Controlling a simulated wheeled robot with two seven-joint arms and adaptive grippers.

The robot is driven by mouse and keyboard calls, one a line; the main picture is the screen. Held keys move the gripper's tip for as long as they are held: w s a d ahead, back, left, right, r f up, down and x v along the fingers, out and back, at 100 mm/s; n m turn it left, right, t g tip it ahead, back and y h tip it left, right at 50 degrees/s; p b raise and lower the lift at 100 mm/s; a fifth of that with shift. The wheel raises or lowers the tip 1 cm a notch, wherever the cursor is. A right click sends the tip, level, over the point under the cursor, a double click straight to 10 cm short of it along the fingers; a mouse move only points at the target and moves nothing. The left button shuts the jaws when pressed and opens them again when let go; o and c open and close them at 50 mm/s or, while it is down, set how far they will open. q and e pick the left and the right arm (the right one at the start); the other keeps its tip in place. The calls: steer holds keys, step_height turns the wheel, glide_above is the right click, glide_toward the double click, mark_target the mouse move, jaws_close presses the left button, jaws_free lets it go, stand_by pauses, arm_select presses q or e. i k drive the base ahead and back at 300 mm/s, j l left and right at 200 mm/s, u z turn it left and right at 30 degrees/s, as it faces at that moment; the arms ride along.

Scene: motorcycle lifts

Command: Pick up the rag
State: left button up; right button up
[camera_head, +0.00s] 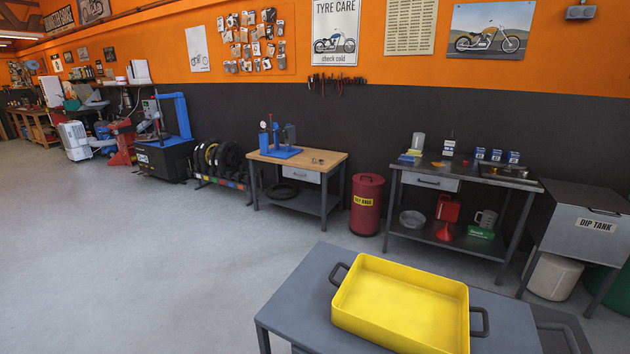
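I cannot make out a rag for certain. A small blue and yellow item (410,157) lies at the left end of the steel bench (465,182) on the right; it is too small to tell whether it is cloth. A red lidded bin (367,215) with a yellow label, which seems to mention rags, stands on the floor left of that bench. Its lid looks closed and its inside is hidden. Neither of my grippers is in view.
A large empty yellow tray (400,300) with dark handles sits on a grey table (300,305) close in front. A wooden-topped bench (325,158) stands behind, left of the bin. A dip tank (590,222) is at the right. The floor (150,260) at left is clear.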

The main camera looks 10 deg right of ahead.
mark_target(404, 159)
steer(key=i+j+u, duration=0.15)
steer(key=j, duration=0.2)
steer(key=i+j+u, duration=0.1)
steer(key=j, duration=0.2)
steer(key=i+j+u, duration=0.15)
steer(key=j, duration=0.2)
steer(key=i+j+u, duration=0.65)
steer(key=i+j, duration=0.15)
steer(key=i, duration=0.2)
steer(key=i+j, duration=0.1)
steer(key=i, duration=0.2)
steer(key=i+z, duration=1.4)
steer(key=z, duration=0.2)
steer(key=i+z, duration=0.25)
steer(key=i, duration=0.15)
steer(key=i+z, duration=0.25)
steer(key=i, duration=0.15)
steer(key=i+z, duration=0.25)
steer(key=i, duration=0.55)
steer(key=i+j+z, duration=0.1)
steer(key=i+z, duration=0.15)
steer(key=i, duration=0.55)
